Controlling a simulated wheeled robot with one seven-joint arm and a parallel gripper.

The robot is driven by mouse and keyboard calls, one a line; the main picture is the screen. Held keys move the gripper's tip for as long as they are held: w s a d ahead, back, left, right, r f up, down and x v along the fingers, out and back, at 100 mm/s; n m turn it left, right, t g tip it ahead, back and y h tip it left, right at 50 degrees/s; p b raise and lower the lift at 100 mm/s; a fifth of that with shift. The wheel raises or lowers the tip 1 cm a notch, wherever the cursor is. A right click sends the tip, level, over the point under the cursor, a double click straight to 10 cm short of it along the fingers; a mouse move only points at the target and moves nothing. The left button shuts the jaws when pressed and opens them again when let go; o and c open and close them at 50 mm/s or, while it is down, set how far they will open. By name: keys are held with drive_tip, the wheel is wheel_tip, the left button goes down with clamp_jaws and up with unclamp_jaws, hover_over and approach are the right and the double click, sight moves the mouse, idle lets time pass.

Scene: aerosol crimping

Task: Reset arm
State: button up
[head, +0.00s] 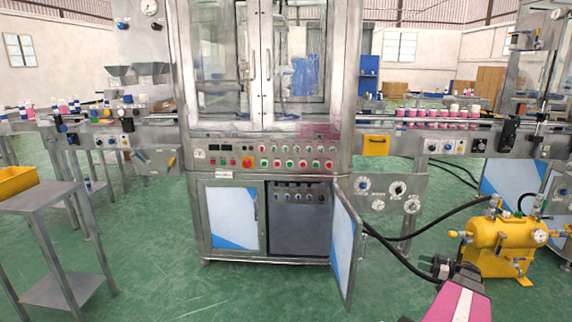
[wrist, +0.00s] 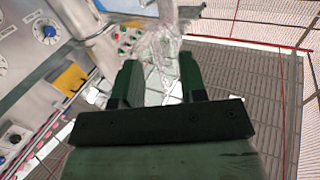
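My gripper (wrist: 158,82) shows in the wrist view with its two dark green fingers spread apart and nothing between them. In the head view only a pink and black part of my arm (head: 455,296) shows at the bottom right; the fingers cannot be made out there. The crimping machine (head: 262,150) stands in the middle of the head view. Its lower right cabinet door (head: 345,240) is swung open, and its lower left door (head: 231,218) is closed.
A yellow tank (head: 500,245) with a black hose stands on the floor at the right. A conveyor with several pink cans (head: 440,113) runs right of the machine. A metal stand (head: 45,200) with a yellow bin (head: 16,181) is at the left. The green floor in front is clear.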

drive_tip(key=w+a+r+m+t+h, duration=0.45)
drive_tip(key=w+h, duration=0.25)
drive_tip(key=h, duration=0.2)
drive_tip(key=w+a+r+m+t+h, duration=0.3)
drive_tip(key=w+a+m+h, duration=0.3)
drive_tip(key=w+h, duration=0.15)
drive_tip(key=s+a+f+m+g, duration=0.1)
drive_tip(key=s+a+f+g, duration=0.1)
drive_tip(key=s+a+g, duration=0.6)
drive_tip(key=s+a+f+g, duration=0.3)
drive_tip(key=s+a+g, duration=0.5)
drive_tip(key=s+a, duration=0.9)
drive_tip(key=shift+a+f+m+y, duration=0.15)
drive_tip(key=shift+a+m+y, duration=0.25)
drive_tip(key=shift+a, duration=0.8)
